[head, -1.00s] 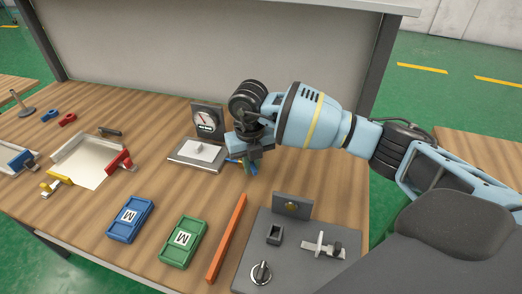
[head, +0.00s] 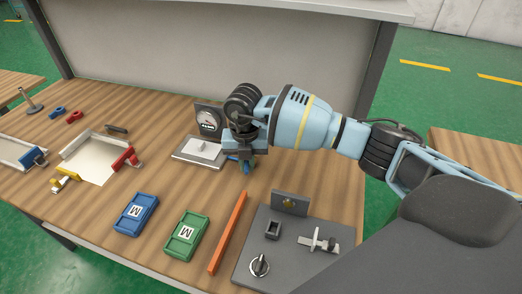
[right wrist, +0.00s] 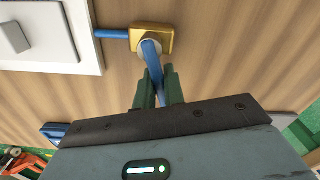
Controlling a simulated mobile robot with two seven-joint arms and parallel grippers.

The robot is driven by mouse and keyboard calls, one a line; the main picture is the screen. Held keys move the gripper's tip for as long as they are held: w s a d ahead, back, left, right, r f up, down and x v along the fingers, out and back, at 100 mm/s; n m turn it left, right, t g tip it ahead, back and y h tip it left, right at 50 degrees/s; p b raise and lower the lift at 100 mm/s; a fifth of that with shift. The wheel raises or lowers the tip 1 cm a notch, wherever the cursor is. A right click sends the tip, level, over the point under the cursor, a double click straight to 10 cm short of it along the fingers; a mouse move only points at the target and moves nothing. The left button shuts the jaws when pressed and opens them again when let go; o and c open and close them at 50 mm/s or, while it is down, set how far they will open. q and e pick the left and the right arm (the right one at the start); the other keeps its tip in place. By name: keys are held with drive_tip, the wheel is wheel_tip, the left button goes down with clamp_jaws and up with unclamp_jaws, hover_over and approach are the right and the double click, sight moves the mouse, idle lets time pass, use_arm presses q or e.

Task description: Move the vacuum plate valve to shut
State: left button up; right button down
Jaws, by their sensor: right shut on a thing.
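The vacuum plate valve has a brass body (right wrist: 165,40) with a blue lever (right wrist: 152,58), seen in the right wrist view. A blue pipe (right wrist: 113,33) joins it to the pale vacuum plate (right wrist: 40,40) on the left. The lever points from the body toward my gripper, roughly crosswise to the pipe. My right gripper (right wrist: 155,85) is shut on the lever, one green finger on each side. In the head view the right gripper (head: 246,164) is right of the vacuum plate (head: 184,153) and hides most of the valve. My left gripper is not in view.
A gauge (head: 208,120) stands behind the plate. In front lie a blue case (head: 134,214), a green case (head: 184,236) and an orange bar (head: 228,233). A grey fixture board (head: 246,275) is at the front right. A panel (head: 230,45) closes off the back.

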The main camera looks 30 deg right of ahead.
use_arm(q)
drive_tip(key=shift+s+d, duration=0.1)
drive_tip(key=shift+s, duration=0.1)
use_arm(e)
drive_tip(key=shift+r, duration=0.1)
drive_tip(key=shift+w+a+r+m+p, duration=0.15)
drive_tip(key=shift+m+p, duration=0.15)
drive_tip(key=shift+m, duration=0.2)
drive_tip(key=shift+w+a+m+p, duration=0.25)
drive_tip(key=shift+m+p, duration=0.3)
drive_tip(key=shift+m, duration=0.45)
drive_tip(key=c, duration=1.4)
unclamp_jaws()
drive_tip(key=shift+f, duration=0.2)
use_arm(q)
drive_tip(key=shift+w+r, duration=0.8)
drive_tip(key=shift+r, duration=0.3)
use_arm(e)
drive_tip(key=shift+s, duration=0.1)
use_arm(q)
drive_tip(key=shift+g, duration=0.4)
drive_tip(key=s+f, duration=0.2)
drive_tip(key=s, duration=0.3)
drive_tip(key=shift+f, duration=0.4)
use_arm(e)
wheel_tip(320, 180, up, 8)
